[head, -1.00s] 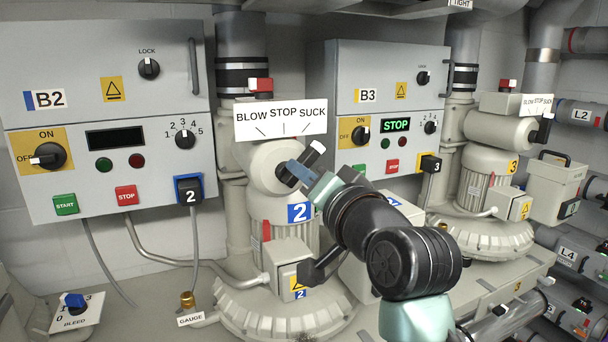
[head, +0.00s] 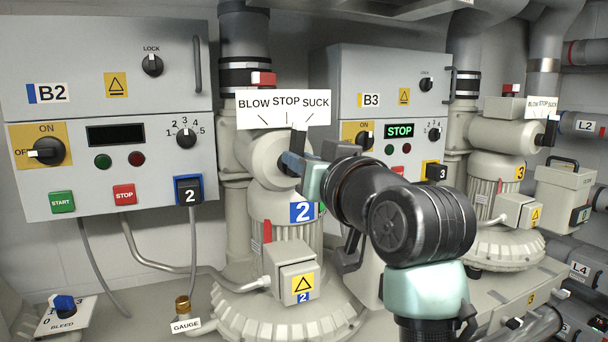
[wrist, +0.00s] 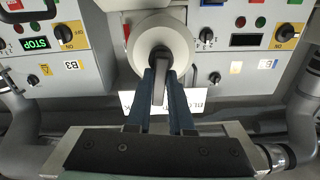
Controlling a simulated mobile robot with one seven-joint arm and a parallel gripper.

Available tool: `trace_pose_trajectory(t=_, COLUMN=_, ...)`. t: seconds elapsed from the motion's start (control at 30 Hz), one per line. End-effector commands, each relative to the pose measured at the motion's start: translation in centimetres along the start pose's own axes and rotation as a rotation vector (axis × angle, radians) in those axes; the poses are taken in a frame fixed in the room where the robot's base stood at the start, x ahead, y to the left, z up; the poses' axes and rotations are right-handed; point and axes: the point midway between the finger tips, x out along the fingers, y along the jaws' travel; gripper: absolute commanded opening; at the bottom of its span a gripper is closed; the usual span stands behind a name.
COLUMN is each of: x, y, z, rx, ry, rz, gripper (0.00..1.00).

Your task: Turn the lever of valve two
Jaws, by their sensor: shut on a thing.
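The lever of valve two (head: 299,141) is a dark handle with a pale tip on the round valve body (head: 262,150) of the blower marked 2. It stands about upright below the white BLOW STOP SUCK sign (head: 283,110). From the head, its tip appears below the gap between STOP and SUCK. My gripper (head: 292,163) is shut on the lever, reaching in from the right. In the wrist view, which is upside down, the lever (wrist: 160,86) lies between the two blue fingers of my gripper (wrist: 161,80). The fingers and wrist hide part of the lever's base.
Control box B2 (head: 105,60) stands at the left and box B3 (head: 385,75) behind my arm. Blower 3 has its own lever (head: 550,132) at the right. A junction box (head: 291,270) sits below the valve. A bleed knob (head: 64,303) is at the lower left.

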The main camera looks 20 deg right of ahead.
Motion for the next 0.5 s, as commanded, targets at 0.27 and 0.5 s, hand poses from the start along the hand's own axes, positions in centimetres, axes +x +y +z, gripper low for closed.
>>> trace_pose_trajectory(t=0.27, x=0.02, y=-0.13, z=0.19, rx=-0.113, ry=-0.002, rz=0.000, gripper=0.00)
trace_pose_trajectory(t=0.5, x=0.03, y=-0.18, z=0.14, rx=-0.143, ry=-0.004, rz=0.000, gripper=0.00)
